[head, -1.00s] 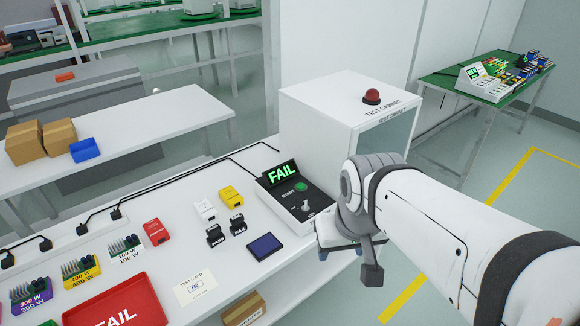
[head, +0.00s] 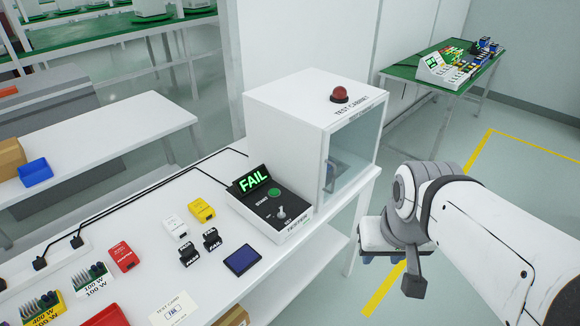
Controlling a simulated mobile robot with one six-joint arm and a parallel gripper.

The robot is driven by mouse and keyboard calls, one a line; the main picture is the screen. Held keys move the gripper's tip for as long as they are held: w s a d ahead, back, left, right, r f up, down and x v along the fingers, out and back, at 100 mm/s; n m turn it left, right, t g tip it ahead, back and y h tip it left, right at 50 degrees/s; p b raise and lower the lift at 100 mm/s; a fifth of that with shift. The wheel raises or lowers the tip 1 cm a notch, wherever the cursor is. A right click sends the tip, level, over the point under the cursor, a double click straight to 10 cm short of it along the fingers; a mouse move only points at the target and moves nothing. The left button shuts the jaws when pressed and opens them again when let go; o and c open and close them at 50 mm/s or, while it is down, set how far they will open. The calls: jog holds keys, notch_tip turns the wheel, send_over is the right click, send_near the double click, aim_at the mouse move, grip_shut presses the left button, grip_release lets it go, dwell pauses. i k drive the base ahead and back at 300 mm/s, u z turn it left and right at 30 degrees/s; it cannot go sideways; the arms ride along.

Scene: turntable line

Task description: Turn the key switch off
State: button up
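The key switch (head: 281,212) is a small pale key or knob on the sloped black top of the tester box (head: 270,205), just in front of a green start button (head: 274,192). The tester's display (head: 250,181) reads FAIL in green. My gripper (head: 385,258) is to the right of the tester, past the table's right edge over the floor, apart from the switch. Its fingers are mostly hidden behind my wrist, so I cannot see whether they are open or shut.
A white test cabinet (head: 285,110) with a glass door and a red dome (head: 339,94) stands behind the tester. A blue block (head: 242,260), a yellow block (head: 201,210) and small black blocks lie left of the tester. Open floor lies right of the table.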

aim_at(281, 215)
jog(key=z, duration=0.15)
jog(key=k, duration=0.95)
jog(key=u, duration=0.45)
jog(key=i, duration=1)
jog(key=u, duration=0.1)
